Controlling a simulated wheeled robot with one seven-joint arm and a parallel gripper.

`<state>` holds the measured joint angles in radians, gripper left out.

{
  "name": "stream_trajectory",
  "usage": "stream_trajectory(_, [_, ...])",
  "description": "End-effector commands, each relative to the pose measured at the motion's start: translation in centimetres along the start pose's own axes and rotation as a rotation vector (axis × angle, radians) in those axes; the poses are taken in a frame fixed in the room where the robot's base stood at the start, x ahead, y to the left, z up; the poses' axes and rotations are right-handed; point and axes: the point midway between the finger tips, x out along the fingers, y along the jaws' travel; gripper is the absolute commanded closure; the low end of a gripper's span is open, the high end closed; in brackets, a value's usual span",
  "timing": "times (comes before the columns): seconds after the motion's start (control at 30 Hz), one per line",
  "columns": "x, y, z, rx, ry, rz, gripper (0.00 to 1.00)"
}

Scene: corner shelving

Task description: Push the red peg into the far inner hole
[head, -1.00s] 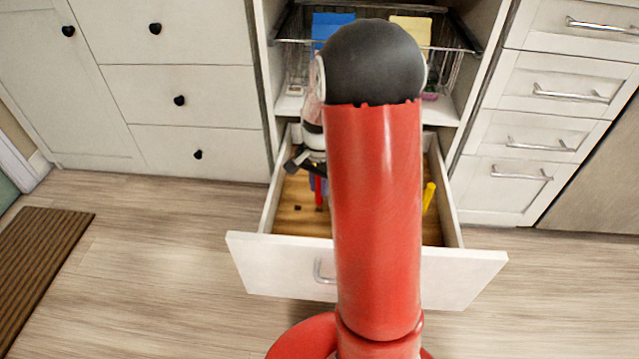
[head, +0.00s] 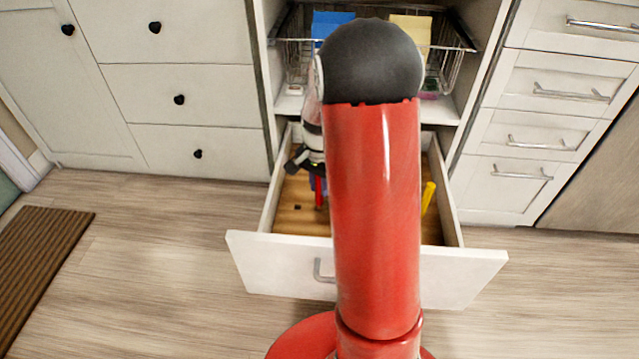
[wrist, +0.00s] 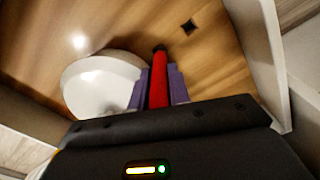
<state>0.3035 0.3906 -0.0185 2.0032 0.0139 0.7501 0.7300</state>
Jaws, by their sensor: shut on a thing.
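The red peg (head: 319,192) is inside the open drawer, left of my arm in the head view. It also shows in the wrist view (wrist: 159,68), between the purple fingers of my gripper (wrist: 159,88). My gripper (head: 317,183) is shut on the peg. The peg's far end meets a dark spot on the wooden board (wrist: 215,62); I cannot tell how deep it sits in a hole. My arm hides the middle of the board.
The drawer front (head: 275,262) and side walls enclose the board. A yellow peg (head: 428,197) stands at the right. A white rounded object (wrist: 95,88) lies near my gripper in the wrist view. A wire basket (head: 455,50) with blue and yellow items is above.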

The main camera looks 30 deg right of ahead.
Motion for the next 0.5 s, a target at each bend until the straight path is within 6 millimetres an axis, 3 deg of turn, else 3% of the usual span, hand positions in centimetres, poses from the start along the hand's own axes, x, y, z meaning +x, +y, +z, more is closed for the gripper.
stream_trajectory(0.5, [1.4,0.0,0.0,0.000,-0.001,0.001,1.00])
